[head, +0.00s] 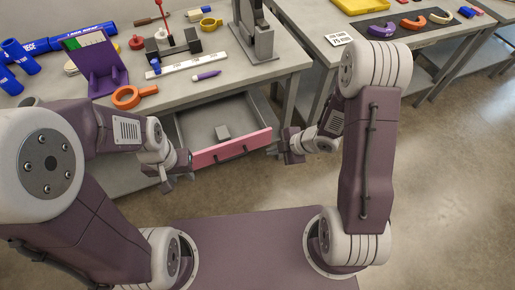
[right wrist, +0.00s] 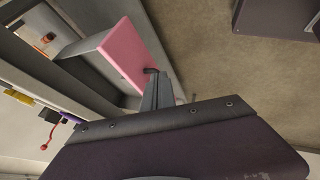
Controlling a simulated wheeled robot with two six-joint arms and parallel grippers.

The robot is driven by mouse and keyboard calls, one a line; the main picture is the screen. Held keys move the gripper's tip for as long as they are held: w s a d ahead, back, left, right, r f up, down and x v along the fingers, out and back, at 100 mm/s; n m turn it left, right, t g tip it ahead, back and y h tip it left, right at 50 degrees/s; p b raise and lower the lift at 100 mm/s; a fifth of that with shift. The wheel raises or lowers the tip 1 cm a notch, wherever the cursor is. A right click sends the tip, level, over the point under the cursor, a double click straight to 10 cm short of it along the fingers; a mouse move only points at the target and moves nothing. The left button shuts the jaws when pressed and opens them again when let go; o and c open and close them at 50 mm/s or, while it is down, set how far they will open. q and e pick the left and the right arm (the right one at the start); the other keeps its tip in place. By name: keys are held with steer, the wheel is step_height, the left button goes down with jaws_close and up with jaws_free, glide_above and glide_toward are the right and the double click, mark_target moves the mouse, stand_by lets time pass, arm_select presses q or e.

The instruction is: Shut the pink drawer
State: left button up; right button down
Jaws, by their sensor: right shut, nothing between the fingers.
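The pink drawer (head: 232,149) stands open under the workbench, its pink front facing me with a dark bar handle on it. My right gripper (head: 279,146) is shut and empty at the right end of the pink front. In the right wrist view its fingers (right wrist: 157,88) are close to the pink front (right wrist: 125,55) and the handle's end (right wrist: 151,70); I cannot tell whether they touch. My left gripper (head: 178,181) is by the front's left end; its jaw opening is unclear.
The workbench (head: 215,93) above carries an orange ring-shaped tool (head: 133,96), a purple holder (head: 101,70), blue pipes and a grey machine (head: 257,35). A second bench stands to the right. The floor (head: 440,190) at right is clear.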

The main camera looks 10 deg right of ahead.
steer(key=b, duration=0.2)
glide_toward(254, 146)
steer(key=s+a+f, duration=0.3)
steer(key=a+f, duration=0.1)
steer(key=shift+w+a+r+p, duration=0.1)
steer(key=shift+w+a+p, duration=0.1)
steer(key=shift+w, duration=0.4)
steer(key=shift+w+a+p, duration=0.15)
steer(key=shift+w+a, duration=0.05)
steer(key=shift+w, duration=0.45)
steer(key=shift+w+a+r+p, duration=0.1)
steer(key=shift+w+a+p, duration=0.1)
steer(key=shift+w, duration=0.4)
